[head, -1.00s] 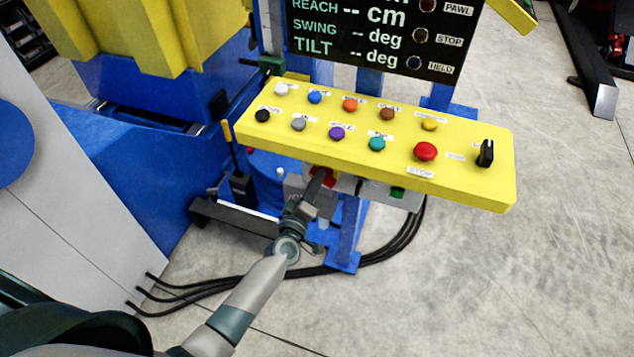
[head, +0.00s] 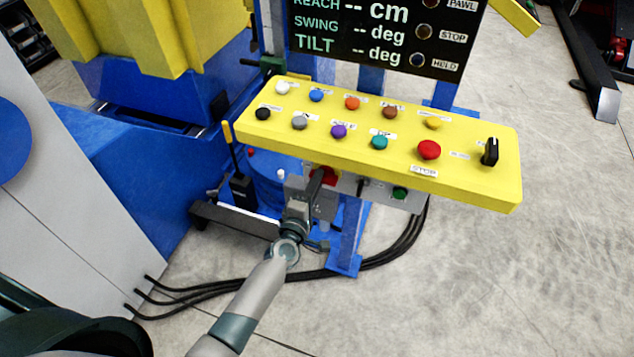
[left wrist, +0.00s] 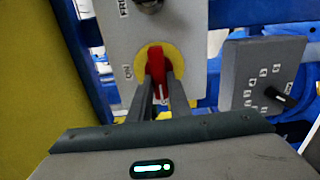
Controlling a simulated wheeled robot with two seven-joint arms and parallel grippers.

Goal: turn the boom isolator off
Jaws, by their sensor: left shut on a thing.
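The boom isolator is a red handle (left wrist: 156,62) on a yellow round plate (left wrist: 142,60), mounted on a grey panel (left wrist: 190,22) in the left wrist view. An ON label (left wrist: 128,72) is beside the yellow plate, at its left in that view. My left gripper (left wrist: 160,82) is shut on the red handle, with a finger on each side. In the head view, the red isolator (head: 329,176) shows partly below the yellow console, with my left gripper (head: 316,180) in front of it. The handle's exact angle is hard to tell. My right gripper is not in view.
The yellow console (head: 470,180) with several coloured buttons overhangs the isolator. A green button (head: 399,193) is to the right. Another grey box with a black knob (left wrist: 277,95) is at right in the wrist view. Black cables (head: 400,240) lie on the floor.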

